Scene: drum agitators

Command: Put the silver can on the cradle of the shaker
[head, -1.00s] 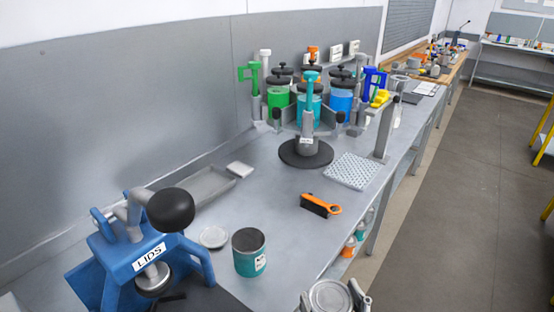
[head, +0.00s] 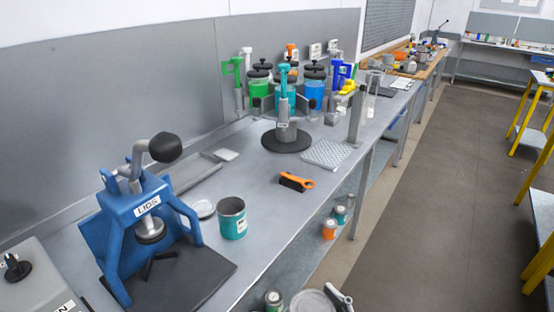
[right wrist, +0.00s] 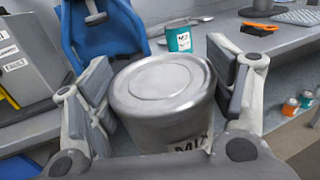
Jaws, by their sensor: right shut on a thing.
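The silver can (right wrist: 165,88), with a lid and a partly visible label reading "MIX", is upright in my right gripper (right wrist: 160,95). The gripper's pads close on it from both sides. In the head view the can (head: 312,301) is at the bottom edge, mostly cut off, with one finger (head: 339,297) of my right gripper beside it. It is off the bench's front edge. My left gripper is in neither view. No cradle can be made out. A grey box with a black knob (head: 17,267) stands at the lower left; I cannot tell whether it belongs to the shaker.
A blue lid press (head: 150,225) stands beside the grey box. An open teal can (head: 232,220), a lid (head: 202,209) and an orange-handled brush (head: 296,182) lie along the bench. A carousel of coloured cans (head: 287,138) is farther back. Small cans (head: 329,229) sit on the lower shelf.

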